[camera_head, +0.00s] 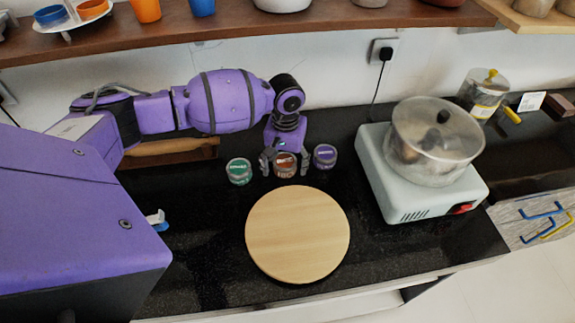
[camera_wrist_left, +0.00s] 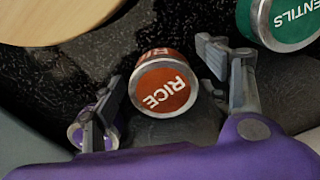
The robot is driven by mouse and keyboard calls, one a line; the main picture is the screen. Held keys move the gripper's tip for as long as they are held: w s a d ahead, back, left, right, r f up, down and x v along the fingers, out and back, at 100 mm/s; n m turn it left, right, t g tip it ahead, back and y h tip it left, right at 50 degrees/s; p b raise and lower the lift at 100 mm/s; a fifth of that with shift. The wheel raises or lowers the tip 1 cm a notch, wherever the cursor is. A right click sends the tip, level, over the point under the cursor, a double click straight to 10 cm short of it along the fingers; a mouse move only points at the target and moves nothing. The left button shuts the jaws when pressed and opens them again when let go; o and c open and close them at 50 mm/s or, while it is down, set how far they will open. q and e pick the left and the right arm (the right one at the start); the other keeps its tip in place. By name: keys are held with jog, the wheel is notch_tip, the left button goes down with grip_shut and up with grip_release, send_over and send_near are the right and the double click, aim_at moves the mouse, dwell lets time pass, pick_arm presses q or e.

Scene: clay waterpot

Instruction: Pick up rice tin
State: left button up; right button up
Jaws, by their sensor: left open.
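The rice tin (camera_head: 286,166) is a small round tin with an orange-red lid, standing on the black counter between two other tins. In the left wrist view its lid (camera_wrist_left: 162,89) reads RICE and lies between the two fingers. My left gripper (camera_head: 285,169) is open and reaches down from above, with one finger on each side of the rice tin. In the left wrist view a gap shows between the tin and the fingers (camera_wrist_left: 168,95). The right gripper is not in view.
A green lentils tin (camera_head: 239,171) and a purple tin (camera_head: 325,156) stand close on either side. A round wooden board (camera_head: 297,235) lies in front. A white cooker (camera_head: 415,185) with a glass-lidded pot (camera_head: 435,140) stands at right. A shelf (camera_head: 230,25) runs above.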

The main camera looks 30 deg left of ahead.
pick_arm(q)
jog(key=shift+w+r, duration=0.1)
jog(key=shift+r, duration=0.2)
jog(key=c, duration=1.3)
jog(key=shift+c, duration=0.5)
jog(key=shift+r, duration=0.1)
